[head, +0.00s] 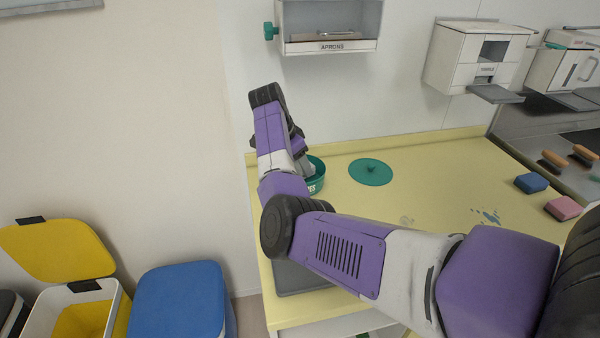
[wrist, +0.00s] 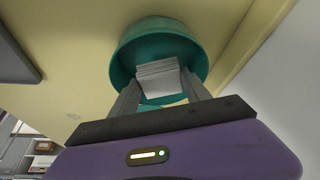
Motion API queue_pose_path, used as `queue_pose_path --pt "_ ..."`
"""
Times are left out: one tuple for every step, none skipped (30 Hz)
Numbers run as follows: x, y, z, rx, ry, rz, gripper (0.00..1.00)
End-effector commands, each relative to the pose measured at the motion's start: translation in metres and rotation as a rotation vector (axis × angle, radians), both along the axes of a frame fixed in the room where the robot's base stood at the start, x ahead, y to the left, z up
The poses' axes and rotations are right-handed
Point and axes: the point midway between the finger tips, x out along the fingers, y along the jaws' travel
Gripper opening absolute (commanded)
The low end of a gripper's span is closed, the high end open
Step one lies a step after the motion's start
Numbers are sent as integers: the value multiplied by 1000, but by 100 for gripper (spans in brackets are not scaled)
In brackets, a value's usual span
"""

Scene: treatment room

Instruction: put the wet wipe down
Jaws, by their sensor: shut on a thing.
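The wet wipe (wrist: 159,82) is a white, layered sheet between my gripper's fingers in the wrist view. My gripper (wrist: 161,92) is shut on it, at the mouth of a round teal tub (wrist: 128,48). The wipe overlaps the tub's opening; whether its lower end is still inside I cannot tell. In the head view the tub (head: 317,178) stands at the back left of the yellow counter, partly behind my arm. My fingertips and the wipe are hidden there. The tub's round teal lid (head: 370,173) lies flat on the counter to its right.
A grey tray (head: 300,279) is at the front left, partly under my arm. Dispensers, including the aprons box (head: 330,46), hang above. Bins stand left.

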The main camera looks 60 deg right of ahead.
Motion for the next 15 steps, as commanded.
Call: queue_pose_path --pt "0 1 -5 2 2 1 17" --pt "0 1 -8 2 2 2 17" --pt "-1 1 -14 3 3 2 17" --pt "-1 1 -18 4 3 2 17" --pt "-1 1 -22 3 3 2 17" --pt "-1 1 -28 4 3 2 17" --pt "-1 1 -31 2 2 2 17" --pt "0 1 -33 2 1 1 17" --pt "0 0 -35 1 0 2 17" --pt "0 0 -35 1 -1 2 17" --pt "0 0 -35 1 -1 2 17" --pt "0 0 -35 1 -1 1 17" --pt "0 0 -35 1 -1 1 17" --pt "0 0 -35 1 -1 1 17" --pt "0 0 -35 1 -1 2 17"
